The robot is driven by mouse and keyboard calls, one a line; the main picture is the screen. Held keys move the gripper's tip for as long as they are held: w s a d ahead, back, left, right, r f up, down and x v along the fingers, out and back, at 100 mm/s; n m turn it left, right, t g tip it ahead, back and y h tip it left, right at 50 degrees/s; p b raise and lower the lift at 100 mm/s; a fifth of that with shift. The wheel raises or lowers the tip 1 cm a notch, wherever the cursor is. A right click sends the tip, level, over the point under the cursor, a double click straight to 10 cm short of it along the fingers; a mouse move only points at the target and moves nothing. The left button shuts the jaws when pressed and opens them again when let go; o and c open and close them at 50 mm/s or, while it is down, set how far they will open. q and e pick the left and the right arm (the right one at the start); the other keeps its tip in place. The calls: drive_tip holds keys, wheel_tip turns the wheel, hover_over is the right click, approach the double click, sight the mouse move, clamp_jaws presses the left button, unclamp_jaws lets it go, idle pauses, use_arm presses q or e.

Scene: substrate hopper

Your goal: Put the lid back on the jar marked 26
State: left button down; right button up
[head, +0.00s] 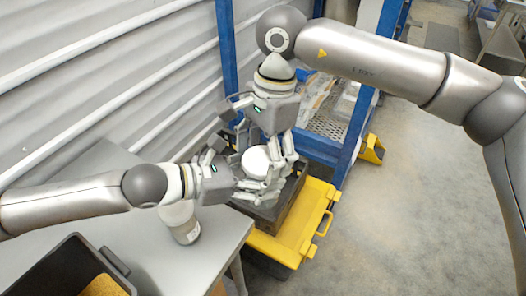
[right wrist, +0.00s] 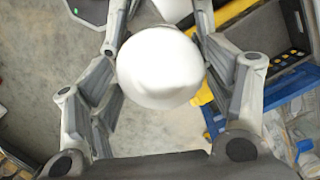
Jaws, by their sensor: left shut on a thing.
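A white round thing (head: 257,161), perhaps the lid or a lidded jar, is held up over the dark box. My left gripper (head: 256,190) is shut on it from below left. My right gripper (head: 280,170) points down beside it. In the right wrist view, the white round thing (right wrist: 160,67) lies between the right fingers; whether they grip it is unclear. A second white piece (right wrist: 173,8) shows beyond it, cut by the edge. A pale jar (head: 183,224) with a label stands on the grey table, its top hidden by my left arm. No number is readable.
A dark crate (head: 62,262) with yellow-brown grains stands at the table's front left. A blue frame (head: 358,125) stands behind.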

drive_tip(key=c, duration=0.6)
drive_tip(key=shift+m, duration=1.6)
drive_tip(key=o, duration=1.1)
drive_tip(key=shift+r, duration=0.1)
drive_tip(key=shift+r, duration=2.2)
